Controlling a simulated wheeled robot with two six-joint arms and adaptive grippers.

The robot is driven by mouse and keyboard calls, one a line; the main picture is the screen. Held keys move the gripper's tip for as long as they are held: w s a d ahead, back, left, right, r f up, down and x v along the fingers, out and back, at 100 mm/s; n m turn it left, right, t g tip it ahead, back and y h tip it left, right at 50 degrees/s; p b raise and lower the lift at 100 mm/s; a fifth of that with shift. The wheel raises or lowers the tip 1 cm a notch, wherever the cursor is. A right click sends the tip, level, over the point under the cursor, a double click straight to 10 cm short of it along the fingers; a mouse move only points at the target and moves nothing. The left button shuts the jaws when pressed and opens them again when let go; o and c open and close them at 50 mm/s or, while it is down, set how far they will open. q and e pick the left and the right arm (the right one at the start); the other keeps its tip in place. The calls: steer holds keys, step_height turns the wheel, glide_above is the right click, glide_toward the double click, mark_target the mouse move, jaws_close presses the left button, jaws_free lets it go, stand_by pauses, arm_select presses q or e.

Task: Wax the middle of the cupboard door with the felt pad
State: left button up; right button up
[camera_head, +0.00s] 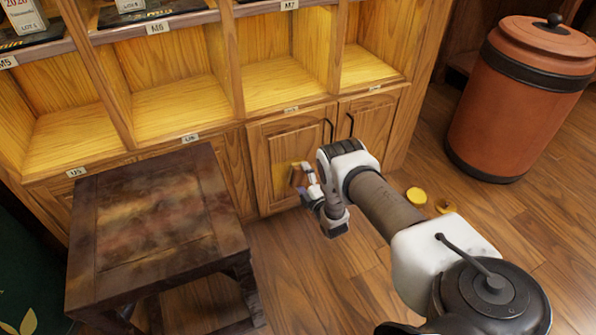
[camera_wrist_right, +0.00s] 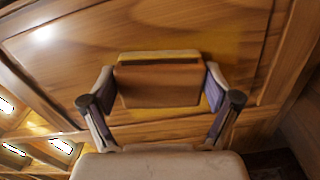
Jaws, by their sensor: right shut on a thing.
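The cupboard door (camera_head: 268,150) is the left one of a pair of wooden doors under the shelves. My right gripper (camera_head: 306,180) is shut on the felt pad (camera_head: 296,176), in front of the door's lower middle. In the right wrist view the pad (camera_wrist_right: 160,84), a brown block with a pale edge, sits between both fingers of the gripper (camera_wrist_right: 160,92). The door's panel (camera_wrist_right: 70,50) fills the background, with a yellowish patch around the pad. The pad is at or very near the door; I cannot tell whether it touches. My left gripper is not in view.
A dark wooden table (camera_head: 150,215) stands at the left, close to the cupboard. A yellow round thing (camera_head: 416,196) and a smaller round one (camera_head: 444,206) lie on the floor to the right. A large lidded terracotta jar (camera_head: 520,100) stands at the right. Open shelves (camera_head: 275,85) are above.

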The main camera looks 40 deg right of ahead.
mark_target(275, 172)
steer(key=d+r+p, duration=0.2)
steer(key=d+r, duration=0.1)
steer(key=shift+s+d+p, duration=0.25)
steer(key=shift+s+p, duration=0.05)
steer(key=shift+s, duration=0.1)
steer(key=shift+w+a+f+p, duration=0.1)
steer(key=shift+w+a+p, duration=0.1)
steer(key=shift+a, duration=0.85)
steer(key=shift+w+a+f+p, duration=0.1)
steer(key=shift+w+a, duration=0.1)
steer(key=shift+a, duration=0.8)
steer(key=shift+w+a, duration=0.35)
steer(key=shift+a, duration=0.9)
steer(key=shift+w+a, duration=0.3)
steer(key=shift+a, duration=1)
steer(key=shift+w+a, duration=0.35)
steer(key=shift+a, duration=0.9)
steer(key=shift+r, duration=0.1)
